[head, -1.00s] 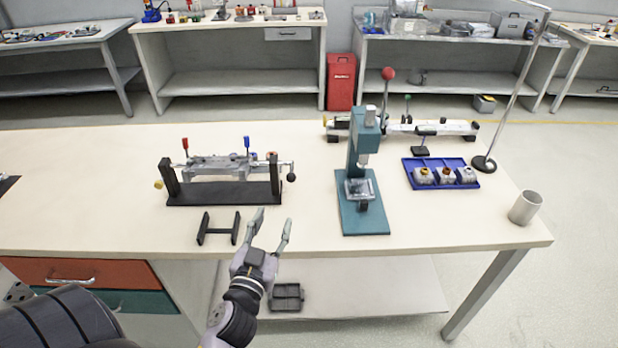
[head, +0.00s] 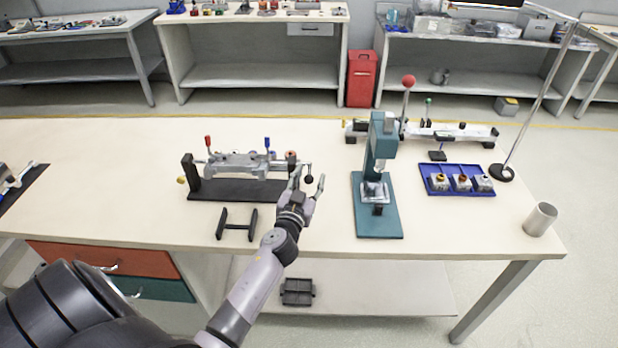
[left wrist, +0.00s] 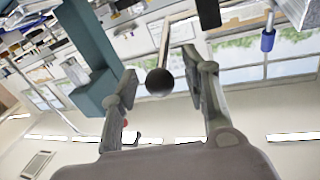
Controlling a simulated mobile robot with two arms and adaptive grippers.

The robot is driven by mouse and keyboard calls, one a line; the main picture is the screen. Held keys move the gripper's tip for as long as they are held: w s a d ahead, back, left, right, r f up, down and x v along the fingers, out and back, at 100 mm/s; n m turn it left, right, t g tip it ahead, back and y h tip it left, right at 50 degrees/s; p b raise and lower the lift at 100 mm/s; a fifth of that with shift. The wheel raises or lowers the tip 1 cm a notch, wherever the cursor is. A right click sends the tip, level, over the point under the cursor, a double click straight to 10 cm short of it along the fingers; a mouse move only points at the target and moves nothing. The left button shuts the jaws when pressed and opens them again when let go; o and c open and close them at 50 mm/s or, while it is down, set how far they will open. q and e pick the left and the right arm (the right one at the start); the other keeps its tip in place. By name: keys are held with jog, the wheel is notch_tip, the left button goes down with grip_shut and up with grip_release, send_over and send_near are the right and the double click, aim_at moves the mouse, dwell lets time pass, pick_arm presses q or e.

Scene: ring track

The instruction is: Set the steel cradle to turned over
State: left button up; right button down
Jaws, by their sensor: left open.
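The steel cradle (head: 240,164) hangs between two posts of a black stand (head: 232,190) on the worktable. Its red handle (head: 208,142) and blue handle (head: 267,144) stick up. A black ball knob (head: 309,180) sits at its right end. My left gripper (head: 308,175) is open at that end, its fingers either side of the knob in the head view. In the left wrist view the knob (left wrist: 159,82) shows between the open fingers, with gaps on both sides. The blue handle (left wrist: 267,40) shows at upper right there. My right gripper is not in view.
A black H-shaped rest (head: 237,224) lies in front of the stand. A teal press (head: 378,205) stands to the right of my gripper. Beyond it are a blue tray (head: 440,191), a lamp pole base (head: 502,173) and a grey cup (head: 540,219). The table's left part is mostly clear.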

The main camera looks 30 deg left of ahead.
pick_arm(q)
jog(key=shift+c, duration=0.2)
grip_shut()
dwell(0.4)
dwell(0.3)
